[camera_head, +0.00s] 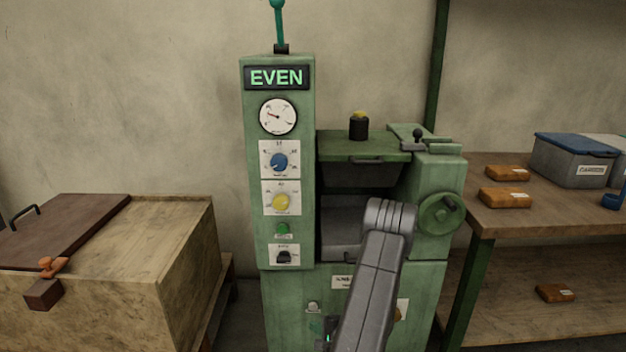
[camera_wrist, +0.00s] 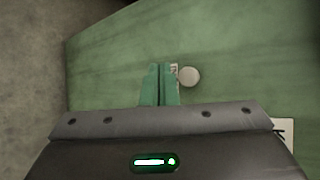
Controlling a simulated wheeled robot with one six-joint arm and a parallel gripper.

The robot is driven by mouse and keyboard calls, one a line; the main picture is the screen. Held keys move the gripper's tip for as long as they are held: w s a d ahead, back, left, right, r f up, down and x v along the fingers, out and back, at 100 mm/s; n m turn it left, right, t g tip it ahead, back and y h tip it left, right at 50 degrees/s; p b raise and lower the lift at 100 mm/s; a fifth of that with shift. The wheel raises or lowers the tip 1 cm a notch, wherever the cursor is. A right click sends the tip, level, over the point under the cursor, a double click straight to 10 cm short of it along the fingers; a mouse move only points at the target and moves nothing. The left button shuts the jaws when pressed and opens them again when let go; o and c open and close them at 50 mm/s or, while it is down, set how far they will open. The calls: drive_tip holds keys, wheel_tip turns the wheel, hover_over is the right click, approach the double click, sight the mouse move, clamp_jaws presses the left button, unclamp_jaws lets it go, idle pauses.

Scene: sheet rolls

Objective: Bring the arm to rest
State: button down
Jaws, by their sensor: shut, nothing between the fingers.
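My gripper (camera_wrist: 161,72) is in the wrist view with its two teal fingers together, shut and empty. The fingertips point at the green front of the machine, beside a round pale knob (camera_wrist: 189,76). I cannot tell whether they touch it. In the head view my grey arm (camera_head: 372,280) stands in front of the machine's lower right part. A small teal part of my gripper (camera_head: 318,326) shows low at the left of the arm, and the rest is hidden or out of frame.
The green machine (camera_head: 252,150) has a lit "EVEN" sign (camera_head: 277,77), a gauge, dials and a handwheel (camera_head: 441,212). A wooden chest (camera_head: 185,240) stands at the left. A wooden bench (camera_head: 500,222) at the right bears orange packets (camera_head: 506,197) and a grey bin (camera_head: 570,165).

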drive_tip(key=shift+s+b, duration=0.8)
drive_tip(key=shift+s, duration=1.55)
drive_tip(key=w, duration=0.6)
drive_tip(key=shift+f, duration=0.3)
drive_tip(key=b, duration=0.3)
